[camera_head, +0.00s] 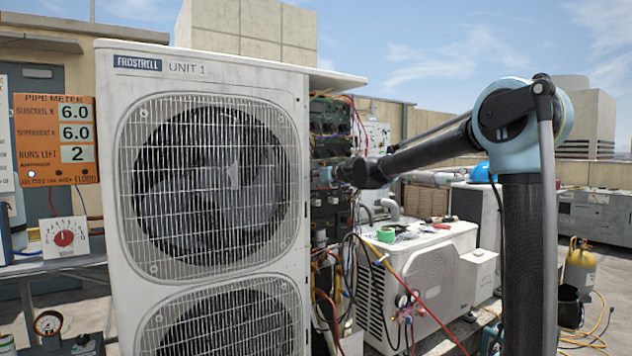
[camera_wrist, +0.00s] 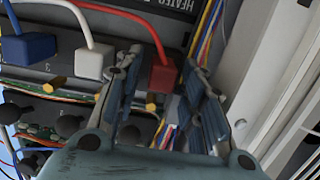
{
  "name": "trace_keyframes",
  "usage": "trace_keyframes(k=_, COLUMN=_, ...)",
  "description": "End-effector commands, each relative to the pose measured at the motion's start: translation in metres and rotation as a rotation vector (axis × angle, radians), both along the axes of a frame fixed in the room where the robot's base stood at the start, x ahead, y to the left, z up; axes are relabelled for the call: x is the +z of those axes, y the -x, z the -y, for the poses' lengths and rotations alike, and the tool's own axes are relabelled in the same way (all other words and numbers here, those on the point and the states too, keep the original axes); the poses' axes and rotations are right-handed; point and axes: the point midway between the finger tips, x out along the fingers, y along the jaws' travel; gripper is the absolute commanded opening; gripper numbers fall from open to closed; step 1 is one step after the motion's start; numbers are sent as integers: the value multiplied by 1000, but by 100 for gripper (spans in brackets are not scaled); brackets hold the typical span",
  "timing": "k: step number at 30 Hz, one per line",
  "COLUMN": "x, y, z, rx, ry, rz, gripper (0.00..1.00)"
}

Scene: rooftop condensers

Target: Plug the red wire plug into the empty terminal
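The red plug (camera_wrist: 163,76), with a red wire rising from it to the upper left, is in the wrist view between the fingertips of my gripper (camera_wrist: 160,78). The fingers stand apart, with a narrow gap seeming to show on each side of the plug. A white plug (camera_wrist: 95,60) and a blue plug (camera_wrist: 28,47) sit to its left in a row on a grey block. Whether the red plug is seated is hidden. A brass stud (camera_wrist: 151,103) shows below it; I cannot tell which terminal is empty. In the head view my gripper (camera_head: 343,173) is at the unit's open wiring side, its fingers unclear.
The tall condenser (camera_head: 210,70) stands left of my arm. Yellow, blue and red wires (camera_wrist: 205,30) and a white panel edge (camera_wrist: 265,80) lie close right of my fingers. A lower white unit (camera_head: 430,245) with items on top stands below my arm. Hoses hang in front.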

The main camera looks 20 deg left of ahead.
Motion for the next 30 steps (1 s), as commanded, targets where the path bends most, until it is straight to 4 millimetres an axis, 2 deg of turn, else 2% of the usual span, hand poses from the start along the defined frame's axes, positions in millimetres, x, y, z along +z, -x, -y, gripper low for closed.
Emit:
trace_keyframes(k=14, x=1, y=5, z=7, rx=0, ry=0, rz=0, gripper=43)
trace_keyframes(k=30, x=11, y=52, z=64, rx=-1, ry=-1, rz=-1, gripper=43)
